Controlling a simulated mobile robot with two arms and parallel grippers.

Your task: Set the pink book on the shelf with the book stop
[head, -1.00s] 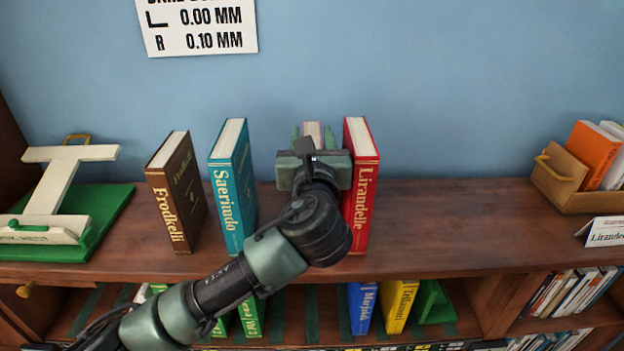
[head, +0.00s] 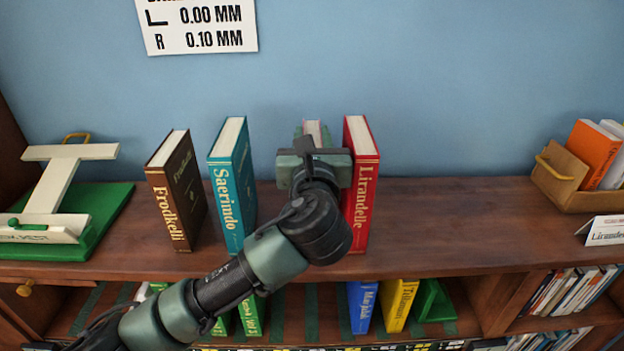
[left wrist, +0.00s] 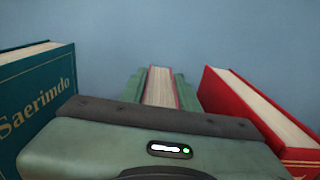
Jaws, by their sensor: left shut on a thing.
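The pink book (head: 313,129) stands upright on the top of the bookcase, mostly hidden behind my left gripper (head: 312,140). Only its upper end shows in the head view. In the left wrist view its page edges (left wrist: 160,88) show between the two green fingers, and the left gripper is shut on it. The lower shelf holds yellow (head: 399,304) and blue (head: 361,306) books, with a green book stop (head: 434,302) to the right of the yellow one. My right gripper is not in view.
A red book (head: 361,190) stands close right of the gripper. A teal book (head: 232,190) and a brown book (head: 177,195) stand to the left. A wooden bin (head: 566,182) is at the right. The top between the red book and the bin is clear.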

